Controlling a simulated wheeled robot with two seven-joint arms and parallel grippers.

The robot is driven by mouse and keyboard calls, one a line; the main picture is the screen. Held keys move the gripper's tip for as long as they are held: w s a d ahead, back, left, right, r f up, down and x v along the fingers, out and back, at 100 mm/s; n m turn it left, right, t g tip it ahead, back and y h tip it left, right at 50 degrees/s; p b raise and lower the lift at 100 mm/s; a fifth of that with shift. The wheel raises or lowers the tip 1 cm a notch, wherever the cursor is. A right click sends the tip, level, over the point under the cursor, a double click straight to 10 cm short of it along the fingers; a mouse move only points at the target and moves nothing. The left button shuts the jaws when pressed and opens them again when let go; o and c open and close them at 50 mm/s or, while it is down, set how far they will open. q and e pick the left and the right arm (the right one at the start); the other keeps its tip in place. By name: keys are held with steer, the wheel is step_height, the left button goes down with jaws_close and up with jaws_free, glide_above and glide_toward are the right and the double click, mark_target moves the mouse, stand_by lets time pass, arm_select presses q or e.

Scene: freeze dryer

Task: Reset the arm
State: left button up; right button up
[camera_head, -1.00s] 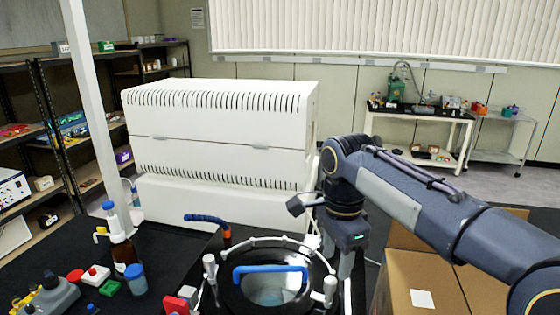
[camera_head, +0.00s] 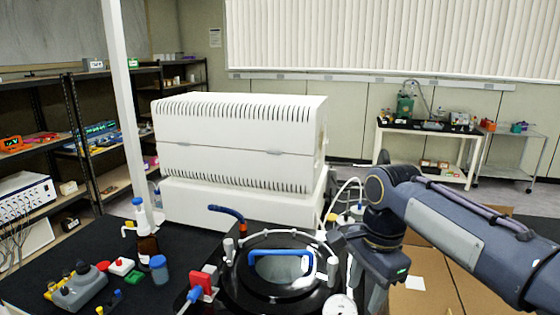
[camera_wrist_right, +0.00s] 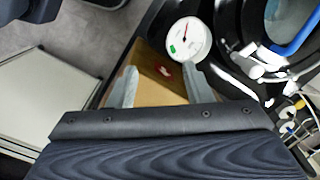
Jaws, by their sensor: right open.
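My right gripper (camera_head: 365,290) is just right of the round black freeze dryer chamber (camera_head: 238,290), pointing down. In the right wrist view its two fingers (camera_wrist_right: 157,78) are apart with nothing between them. Below them lie brown cardboard and a white dial gauge (camera_wrist_right: 188,38). The chamber has a clear lid with a blue handle (camera_head: 280,254). My left gripper is not in view.
A white boxy machine (camera_head: 240,140) stands behind the chamber. Cardboard boxes (camera_head: 430,260) lie under my right arm. Bottles (camera_head: 146,245) and small coloured items crowd the black bench at left. A cart (camera_head: 430,150) stands far back.

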steer(key=s+d+f+n+t+y+b, duration=0.1)
steer(key=s+f+n, duration=0.4)
steer(key=s, duration=0.5)
steer(key=s+d+f+n+t+y+b, duration=0.1)
steer(key=s+d+f+n+t, duration=0.3)
steer(key=s+f, duration=0.5)
steer(key=s+n+b, duration=0.1)
steer(key=n, duration=0.1)
steer(key=shift+s+n+t+y, duration=0.3)
steer(key=shift+y, duration=0.1)
